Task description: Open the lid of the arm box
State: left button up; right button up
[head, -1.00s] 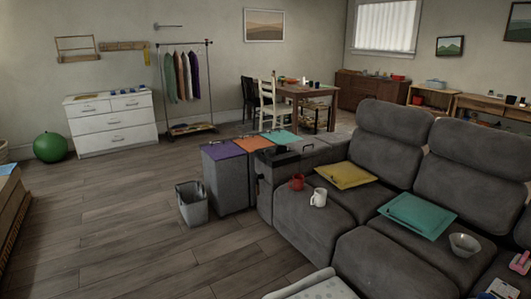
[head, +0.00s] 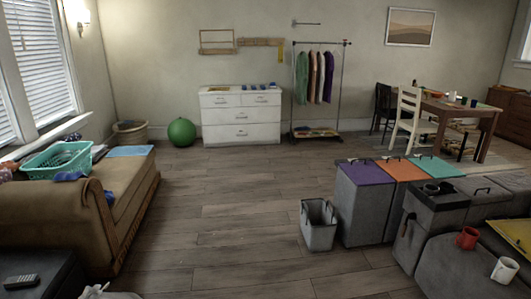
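The near end of the grey sofa has an arm block (head: 425,222) at the right. I cannot tell for certain which of these is the arm box. Neither of my grippers is in view.
A grey bin (head: 319,226) stands on the floor left of the boxes. A tan couch (head: 88,205) is at the left. The wooden floor (head: 230,215) between is open.

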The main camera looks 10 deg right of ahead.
aim_at(476, 186)
jog(key=i+z, duration=0.2)
jog(key=i, duration=0.4)
jog(key=i+j+z, duration=0.2)
jog(key=i, duration=0.45)
jog(key=i+z, duration=0.25)
jog(key=i, duration=0.35)
jog(key=j, duration=0.1)
